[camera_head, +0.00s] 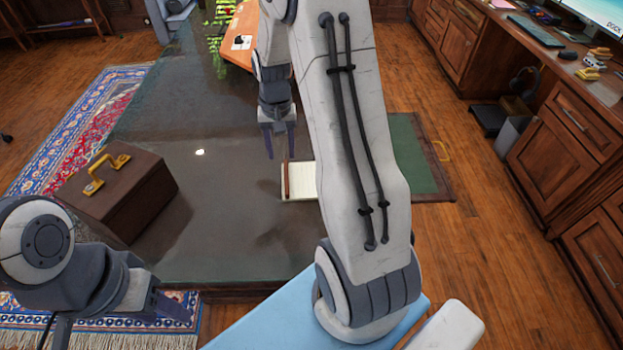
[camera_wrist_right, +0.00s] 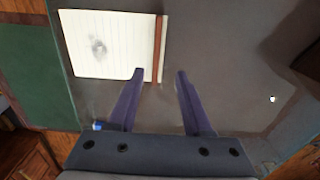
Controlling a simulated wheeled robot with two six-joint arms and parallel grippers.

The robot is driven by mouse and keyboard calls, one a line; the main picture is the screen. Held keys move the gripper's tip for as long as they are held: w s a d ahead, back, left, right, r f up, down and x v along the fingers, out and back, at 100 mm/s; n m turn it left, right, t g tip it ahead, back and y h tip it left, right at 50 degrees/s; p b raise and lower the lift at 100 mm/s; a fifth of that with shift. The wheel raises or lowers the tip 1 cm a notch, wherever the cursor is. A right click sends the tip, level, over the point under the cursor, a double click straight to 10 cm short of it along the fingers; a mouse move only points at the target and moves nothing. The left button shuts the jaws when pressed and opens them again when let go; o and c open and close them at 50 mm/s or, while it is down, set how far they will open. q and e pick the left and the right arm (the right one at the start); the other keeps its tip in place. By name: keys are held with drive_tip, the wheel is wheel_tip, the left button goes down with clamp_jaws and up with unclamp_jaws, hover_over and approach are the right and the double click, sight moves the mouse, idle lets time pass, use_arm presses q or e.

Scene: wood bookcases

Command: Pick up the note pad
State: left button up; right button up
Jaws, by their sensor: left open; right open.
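The note pad (camera_head: 301,181) lies flat on the dark desk top, with lined white pages and a red-brown spine. My right arm hides part of it in the head view. In the right wrist view the note pad (camera_wrist_right: 110,45) shows its pages on the left and its spine on the right. My right gripper (camera_head: 281,143) is open and empty, pointing down near the pad. In the wrist view its fingertips (camera_wrist_right: 159,74) appear on either side of the spine's near end; the height gap is unclear. My left gripper (camera_head: 172,306) is open and empty at the desk's near left, away from the pad.
A brown case (camera_head: 118,192) with a yellow handle stands on the desk's left. A green panel (camera_head: 405,150) lies right of the pad. An orange-brown board (camera_head: 240,42) is at the far end. Wooden cabinets (camera_head: 560,140) line the right. The desk's middle is clear.

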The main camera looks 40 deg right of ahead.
sight(286, 176)
wheel_tip(286, 176, down, 4)
drive_tip(key=shift+s, duration=0.1)
drive_tip(key=f, duration=0.5)
drive_tip(key=shift+d, duration=0.3)
clamp_jaws()
idle(1.2)
